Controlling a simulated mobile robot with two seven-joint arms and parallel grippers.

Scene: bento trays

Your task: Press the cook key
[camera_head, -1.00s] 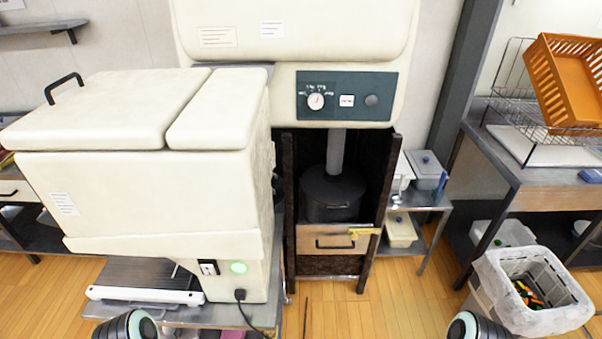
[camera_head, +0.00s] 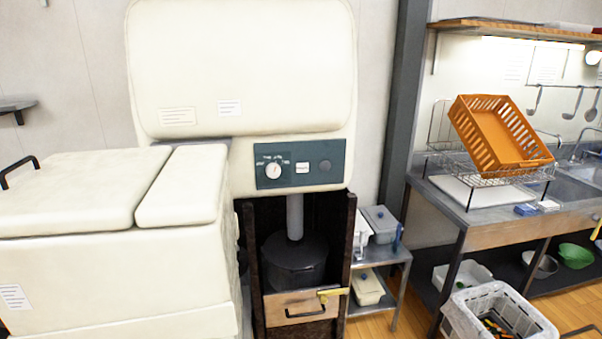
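A tall cream machine (camera_head: 240,60) stands in the middle, with a dark control panel (camera_head: 325,153) on its front. The panel carries a round white dial (camera_head: 273,171), a small white rectangular key (camera_head: 302,168) and a dark round button (camera_head: 325,165). The lettering on the key is too small to read, so I cannot tell which one is the cook key. Below the panel, a dark pot (camera_head: 296,264) sits in an open wooden-framed bay under a grey pipe. Neither of my grippers shows in the head view.
A lower cream machine (camera_head: 70,190) with a black handle stands at the left, close to the tall one. At the right are a small shelf with grey containers (camera_head: 381,222), a steel counter with an orange basket (camera_head: 500,135), and a white crate (camera_head: 500,312) on the floor.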

